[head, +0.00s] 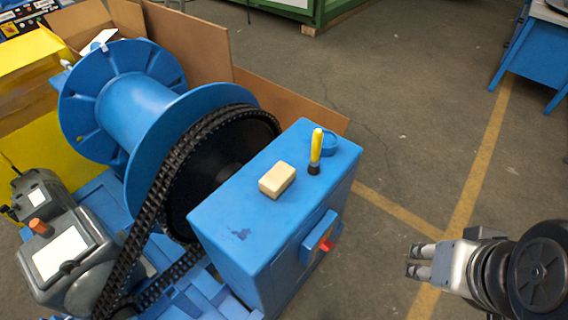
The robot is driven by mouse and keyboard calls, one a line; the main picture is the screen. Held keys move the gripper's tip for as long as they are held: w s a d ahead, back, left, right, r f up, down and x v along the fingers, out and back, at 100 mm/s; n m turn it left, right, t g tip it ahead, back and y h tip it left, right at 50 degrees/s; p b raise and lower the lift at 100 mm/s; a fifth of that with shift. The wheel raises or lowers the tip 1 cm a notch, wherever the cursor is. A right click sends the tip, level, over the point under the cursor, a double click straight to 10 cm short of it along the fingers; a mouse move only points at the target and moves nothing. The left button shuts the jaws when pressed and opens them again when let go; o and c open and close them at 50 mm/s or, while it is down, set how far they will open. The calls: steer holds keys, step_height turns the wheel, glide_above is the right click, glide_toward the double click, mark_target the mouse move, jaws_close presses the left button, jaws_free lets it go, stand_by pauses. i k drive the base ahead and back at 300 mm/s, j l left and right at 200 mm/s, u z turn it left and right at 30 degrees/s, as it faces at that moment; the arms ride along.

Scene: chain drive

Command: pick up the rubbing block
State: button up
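The rubbing block appears to be the small cream-coloured block (277,180) lying flat on top of the blue box (240,215). My gripper (412,260) is at the lower right, over the floor and well to the right of the box. Its two fingers point left and look apart, with nothing visible between them. It does not touch the block.
A black chain (160,190) and a blue spool (130,100) are to the left. A red switch (326,245) juts from the box's side. Floor between gripper and box is clear.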

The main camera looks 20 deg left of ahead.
mark_target(278, 180)
steer(key=u, duration=1.2)
